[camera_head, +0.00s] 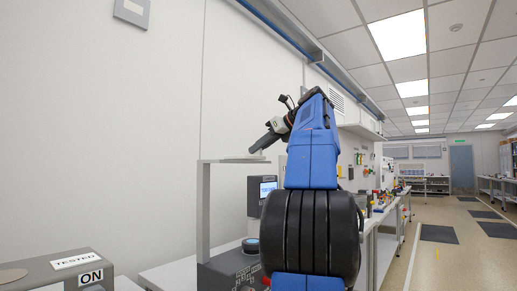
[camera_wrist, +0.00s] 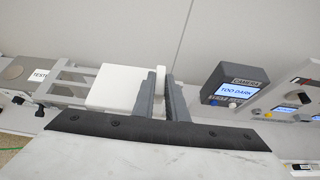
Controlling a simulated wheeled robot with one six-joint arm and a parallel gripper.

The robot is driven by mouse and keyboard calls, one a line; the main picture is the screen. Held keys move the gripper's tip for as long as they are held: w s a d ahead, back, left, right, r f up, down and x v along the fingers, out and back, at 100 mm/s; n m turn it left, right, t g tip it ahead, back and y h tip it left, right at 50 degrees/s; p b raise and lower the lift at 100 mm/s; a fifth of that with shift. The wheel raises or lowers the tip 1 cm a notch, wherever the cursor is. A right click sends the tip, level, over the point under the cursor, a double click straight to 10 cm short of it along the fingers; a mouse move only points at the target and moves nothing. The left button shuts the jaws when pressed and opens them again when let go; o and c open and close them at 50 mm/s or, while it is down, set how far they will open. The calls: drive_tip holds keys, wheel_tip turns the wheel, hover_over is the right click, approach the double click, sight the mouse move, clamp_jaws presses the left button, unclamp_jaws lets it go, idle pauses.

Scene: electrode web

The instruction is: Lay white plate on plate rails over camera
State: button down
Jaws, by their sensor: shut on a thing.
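The white plate (camera_wrist: 112,88) shows in the wrist view just left of my gripper (camera_wrist: 161,92). A small upright white piece (camera_wrist: 160,78) stands at the plate's right edge between my two grey fingers, and the fingers are shut on it. Pale grey plate rails (camera_wrist: 68,76) run left from the plate. I cannot tell whether the plate touches them. The camera unit (camera_wrist: 236,86), with a screen reading "TOO DARK", stands right of the fingers. In the head view my gripper (camera_head: 258,148) is tilted down at a flat grey ledge (camera_head: 232,161); the plate is not clearly distinguishable there.
A grey box labelled "TESTED" and "ON" (camera_head: 75,270) stands at the lower left. A tall pale post (camera_head: 204,210) carries the ledge. A dark device with a lit screen (camera_head: 267,188) stands beneath my arm. More instruments (camera_wrist: 290,100) line the right. An aisle (camera_head: 440,250) is open at right.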

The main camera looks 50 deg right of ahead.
drive_tip(key=shift+f, duration=0.1)
drive_tip(key=c, duration=1.8)
unclamp_jaws()
drive_tip(key=shift+o, duration=0.2)
drive_tip(key=shift+s+r, duration=0.1)
drive_tip(key=shift+r, duration=0.1)
drive_tip(key=v, duration=1.1)
drive_tip(key=shift+s+r, duration=0.2)
drive_tip(key=shift+s, duration=0.2)
